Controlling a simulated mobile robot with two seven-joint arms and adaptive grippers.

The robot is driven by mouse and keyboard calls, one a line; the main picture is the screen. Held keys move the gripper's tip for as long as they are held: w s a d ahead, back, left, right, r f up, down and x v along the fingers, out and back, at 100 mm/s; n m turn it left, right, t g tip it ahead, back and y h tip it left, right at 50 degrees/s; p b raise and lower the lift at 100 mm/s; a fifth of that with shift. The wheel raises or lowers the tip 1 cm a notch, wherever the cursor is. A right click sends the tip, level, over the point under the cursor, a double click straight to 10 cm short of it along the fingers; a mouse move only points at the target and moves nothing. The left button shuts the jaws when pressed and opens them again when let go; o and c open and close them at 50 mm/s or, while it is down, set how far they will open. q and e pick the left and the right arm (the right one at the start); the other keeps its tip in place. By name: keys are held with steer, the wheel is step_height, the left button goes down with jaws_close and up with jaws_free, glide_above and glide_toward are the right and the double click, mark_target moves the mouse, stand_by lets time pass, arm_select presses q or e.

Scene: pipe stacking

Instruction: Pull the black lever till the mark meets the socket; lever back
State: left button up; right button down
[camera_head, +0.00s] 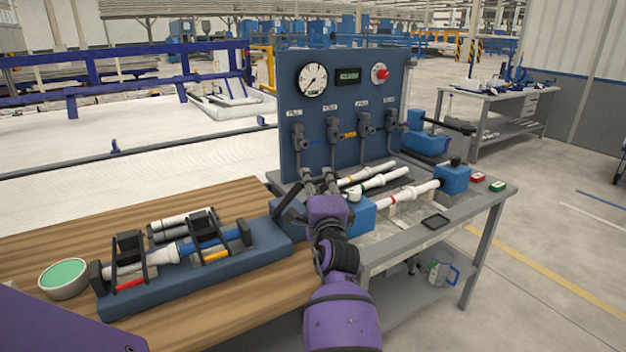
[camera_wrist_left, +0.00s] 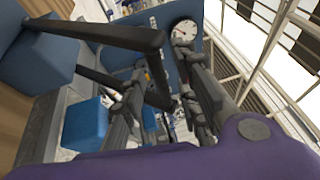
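The black lever (camera_head: 290,203) stands tilted at the right end of the long blue fixture (camera_head: 270,237) on the wooden bench. In the left wrist view the black lever (camera_wrist_left: 105,34) runs out from a blue block at the left. My left gripper (camera_head: 319,183) is close to the right of the lever's upper end in the head view. In the fixture a white socket-like pipe end (camera_head: 165,254) meets a blue pipe (camera_head: 200,242). The mark is too small to make out. My right gripper is out of view.
A green-filled bowl (camera_head: 64,276) stands left of the fixture. Black clamp frames (camera_head: 131,247) rise over the pipes. Behind my gripper a blue panel (camera_head: 343,100) carries a gauge and valves. White pipes (camera_head: 386,180) lie on the grey bench at right. Front wood is clear.

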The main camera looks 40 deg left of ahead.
arm_select(q)
steer(key=shift+w+a, duration=0.25)
steer(key=shift+w, duration=0.05)
steer(key=shift+r, duration=0.1)
steer(key=shift+s+d, duration=0.1)
jaws_close()
